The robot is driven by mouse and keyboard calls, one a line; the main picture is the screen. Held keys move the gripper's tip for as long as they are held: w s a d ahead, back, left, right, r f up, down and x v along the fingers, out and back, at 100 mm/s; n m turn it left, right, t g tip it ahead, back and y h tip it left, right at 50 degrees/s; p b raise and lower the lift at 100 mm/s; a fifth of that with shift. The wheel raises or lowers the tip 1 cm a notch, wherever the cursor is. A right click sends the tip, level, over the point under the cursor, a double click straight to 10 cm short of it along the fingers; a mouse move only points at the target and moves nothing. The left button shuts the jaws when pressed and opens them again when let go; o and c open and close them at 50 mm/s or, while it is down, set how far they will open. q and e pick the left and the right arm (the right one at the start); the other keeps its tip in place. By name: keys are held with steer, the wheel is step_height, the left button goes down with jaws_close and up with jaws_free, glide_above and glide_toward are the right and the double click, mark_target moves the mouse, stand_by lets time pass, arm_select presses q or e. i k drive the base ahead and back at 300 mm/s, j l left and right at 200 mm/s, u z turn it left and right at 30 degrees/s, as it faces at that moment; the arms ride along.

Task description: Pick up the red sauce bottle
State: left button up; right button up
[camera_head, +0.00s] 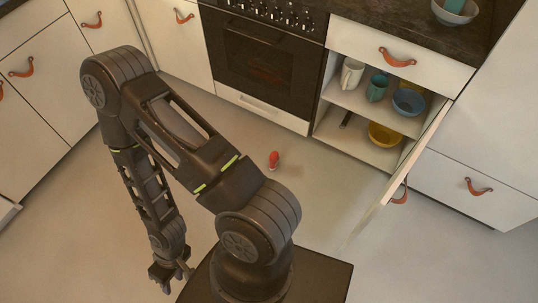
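The small red sauce bottle (273,158) is on the floor in front of the oven, with a pale part at its lower end. It is too small to tell its exact pose. My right gripper (175,280) hangs at the lower left, at the end of the bent black arm. Its fingers look spread, with nothing seen between them. It is well apart from the bottle, to its lower left. My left gripper is not in view.
An open cabinet (319,132) at the right holds mugs and bowls, including a yellow bowl (384,136). Its open door (412,160) sticks out over the floor, right of the bottle. The oven (262,62) stands behind. The floor around the bottle is clear.

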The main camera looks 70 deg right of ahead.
mark_target(273, 156)
steer(key=i+l+z, duration=0.3)
steer(key=i+z, duration=0.65)
steer(key=i, duration=0.3)
steer(key=i+j+z, duration=0.2)
steer(key=i+z, duration=0.3)
steer(key=i, duration=0.15)
steer(key=i+z, duration=0.25)
steer(key=i, duration=0.3)
steer(key=i+z, duration=0.25)
steer(key=i, duration=0.3)
steer(key=z, duration=4.45)
steer(key=j, duration=0.25)
